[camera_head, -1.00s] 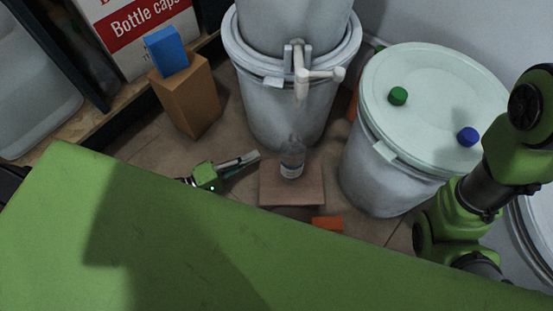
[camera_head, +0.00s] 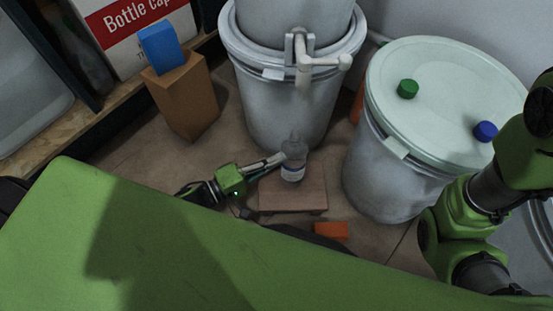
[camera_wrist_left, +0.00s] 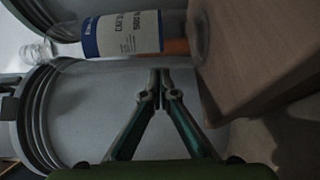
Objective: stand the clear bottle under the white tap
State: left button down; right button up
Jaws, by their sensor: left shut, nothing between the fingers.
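The clear bottle (camera_head: 293,170) with a white and blue label stands upright on a low brown block (camera_head: 300,200). In the left wrist view the bottle's label (camera_wrist_left: 125,34) and the block's side (camera_wrist_left: 265,60) show close up. The white tap (camera_head: 304,68) juts from the grey drum above and behind the bottle; its spout points down, and I cannot tell whether the bottle is exactly below it. My left gripper (camera_head: 281,158) is shut and empty, its tips right beside the bottle's left side; the fingertips (camera_wrist_left: 160,88) also show in the wrist view. Contact is unclear. My right gripper is out of view.
A lidded drum (camera_head: 375,175) with green and blue caps stands at the right. A cardboard box (camera_head: 183,100) carrying a blue block (camera_head: 161,46) stands at the left. An orange block (camera_head: 331,231) lies in front of the brown block.

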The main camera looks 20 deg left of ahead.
pick_arm(q)
jog(key=shift+s+d+r+p, duration=0.25)
jog(key=shift+s+p, duration=0.3)
jog(key=shift+p, duration=0.4)
jog(key=shift+s+d+f, duration=0.2)
jog(key=shift+s, duration=0.1)
jog(key=shift+f, duration=0.1)
